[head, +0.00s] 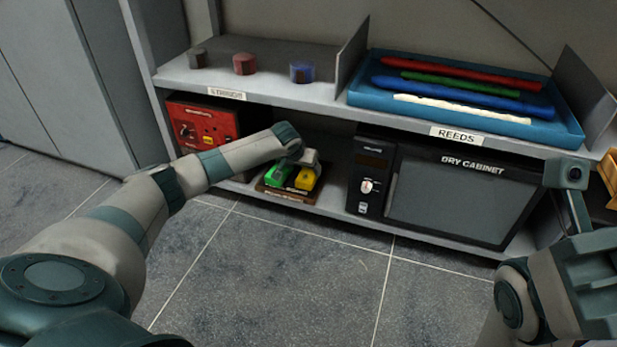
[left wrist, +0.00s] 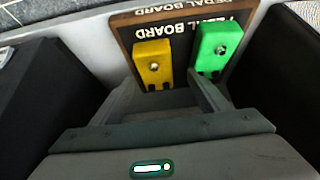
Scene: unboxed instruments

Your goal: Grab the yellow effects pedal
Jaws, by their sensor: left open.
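The yellow effects pedal (head: 306,179) sits on a brown pedal board on the lower shelf, to the right of a green pedal (head: 279,174) in the head view. In the left wrist view the yellow pedal (left wrist: 153,64) is just beyond my open left gripper (left wrist: 161,80). The two fingers reach either side of its near end, the right finger passing between it and the green pedal (left wrist: 216,48). Whether they touch it cannot be told. In the head view my left gripper (head: 307,159) is over the pedals' back end. My right arm is at the right edge; its jaw state is unclear.
The pedal board (left wrist: 126,28) stands between a red box (head: 202,128) and a black dry cabinet (head: 455,195). Above, a shelf holds several small cylinders and a blue tray (head: 360,97) of coloured sticks. The floor in front is clear.

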